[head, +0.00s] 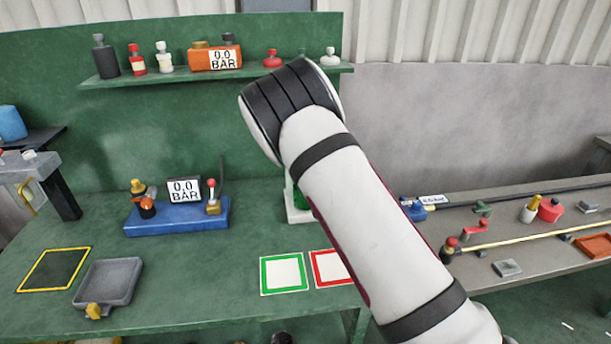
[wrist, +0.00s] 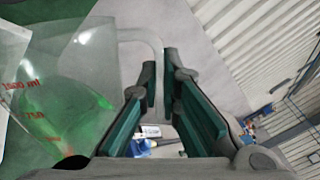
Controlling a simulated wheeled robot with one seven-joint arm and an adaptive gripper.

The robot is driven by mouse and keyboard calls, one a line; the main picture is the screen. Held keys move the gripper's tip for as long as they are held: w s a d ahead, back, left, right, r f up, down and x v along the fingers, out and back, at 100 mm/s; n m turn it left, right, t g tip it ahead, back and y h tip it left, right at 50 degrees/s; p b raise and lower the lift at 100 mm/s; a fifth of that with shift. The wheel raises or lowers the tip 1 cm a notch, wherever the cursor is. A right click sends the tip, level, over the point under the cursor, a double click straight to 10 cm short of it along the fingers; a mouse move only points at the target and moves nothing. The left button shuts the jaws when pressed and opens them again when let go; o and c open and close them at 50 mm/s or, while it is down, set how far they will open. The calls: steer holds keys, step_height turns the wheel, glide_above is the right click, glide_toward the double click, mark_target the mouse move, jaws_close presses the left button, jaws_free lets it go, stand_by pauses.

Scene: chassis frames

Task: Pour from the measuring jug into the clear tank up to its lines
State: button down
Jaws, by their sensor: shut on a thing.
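The measuring jug (wrist: 88,62) is clear, with red markings on its side, and fills the left of the wrist view, seen close up. Its pale curved handle (wrist: 150,38) runs down to my gripper (wrist: 160,80), whose teal-padded fingers are shut on it. The jug looks tilted in this view, but its true angle and liquid level cannot be told. My arm hides the gripper and jug in the head view. I cannot make out the clear tank for certain; a pale-based object (head: 297,213) stands on the green bench, mostly hidden behind my arm.
On the bench are a blue gauge unit (head: 178,218), a grey tray (head: 108,282), a yellow-outlined square (head: 54,270), and green-framed (head: 284,273) and red-framed (head: 331,268) pads. A shelf (head: 150,78) with bottles is above. A side bench (head: 480,240) holds rods and parts.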

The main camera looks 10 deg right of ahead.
steer(key=shift+w+a+r+n, duration=0.2)
steer(key=shift+a+r+n, duration=0.1)
steer(key=shift+r+n, duration=0.3)
steer(key=shift+w+a+r+n+b, duration=0.1)
steer(key=shift+a+n+b, duration=0.1)
steer(key=shift+n+b, duration=0.15)
steer(key=shift+w+a+n+b, duration=0.25)
steer(key=shift+a+n+b, duration=0.1)
steer(key=shift+n+b, duration=0.1)
steer(key=shift+w+a+r+n, duration=0.25)
steer(key=shift+a+r+n, duration=0.15)
steer(key=shift+r+n, duration=0.1)
stand_by(0.9)
steer(key=s+d+f+m+p, duration=0.1)
steer(key=s+d+m+p, duration=0.1)
steer(key=m, duration=0.1)
steer(key=shift+d+f, duration=0.4)
steer(key=shift+s+d+f+m, duration=0.1)
steer(key=shift+d+f+m, duration=0.1)
steer(key=shift+f+m, duration=0.4)
steer(key=shift+d+f+m, duration=0.15)
steer(key=shift+f+m, duration=0.4)
steer(key=shift+m, duration=0.05)
steer(key=shift+s+d+f+m+p, duration=0.15)
steer(key=shift+d+f+m, duration=0.15)
steer(key=shift+f, duration=0.15)
steer(key=shift+s+d+f+m+p, duration=0.15)
steer(key=shift+f+m, duration=0.15)
steer(key=shift+f, duration=0.15)
